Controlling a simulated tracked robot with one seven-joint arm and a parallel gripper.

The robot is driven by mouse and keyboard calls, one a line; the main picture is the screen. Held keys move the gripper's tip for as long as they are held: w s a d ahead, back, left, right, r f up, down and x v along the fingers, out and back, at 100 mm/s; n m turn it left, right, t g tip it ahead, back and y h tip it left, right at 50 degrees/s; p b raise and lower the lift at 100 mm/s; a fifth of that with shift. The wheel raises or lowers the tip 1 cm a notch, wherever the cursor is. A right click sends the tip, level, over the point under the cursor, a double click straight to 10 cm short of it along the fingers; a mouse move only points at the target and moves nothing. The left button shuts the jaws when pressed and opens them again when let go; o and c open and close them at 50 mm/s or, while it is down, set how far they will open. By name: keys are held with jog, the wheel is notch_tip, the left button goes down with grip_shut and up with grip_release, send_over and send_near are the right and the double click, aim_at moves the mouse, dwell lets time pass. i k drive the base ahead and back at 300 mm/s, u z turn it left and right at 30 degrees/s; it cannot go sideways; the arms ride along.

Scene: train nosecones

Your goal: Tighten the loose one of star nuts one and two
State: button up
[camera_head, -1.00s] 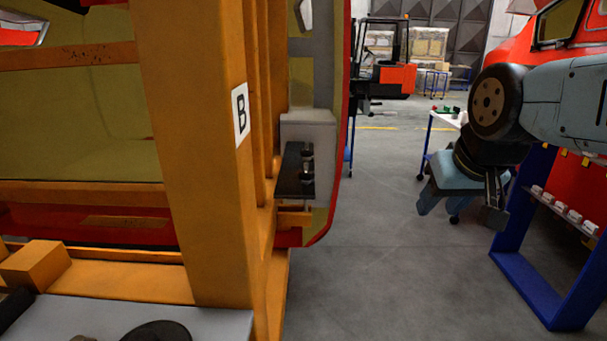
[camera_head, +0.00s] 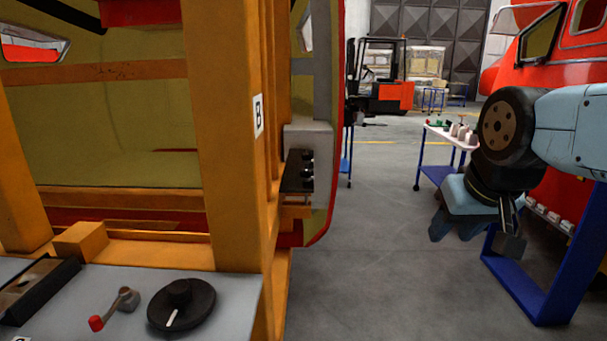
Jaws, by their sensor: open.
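No part is clearly recognisable as star nut one or two, and I cannot tell which is loose. Two small dark knobs with shiny parts (camera_head: 308,161) sit one above the other on a dark plate on a grey block (camera_head: 311,134), beside the orange post marked B. My gripper (camera_head: 473,234) hangs from the arm on the right, open and empty. It points down, well apart from the knobs, with open floor between.
A grey bench (camera_head: 235,290) in front carries a red-handled crank (camera_head: 115,308) and a black round dial (camera_head: 181,304). An orange frame (camera_head: 237,150) fills the left. A blue-framed stand (camera_head: 530,290), a white-topped trolley (camera_head: 436,129) and a forklift (camera_head: 393,97) are to the right and back. The grey floor aisle is clear.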

aim_at(306, 175)
jog(key=z, duration=0.15)
jog(key=i, duration=1.2)
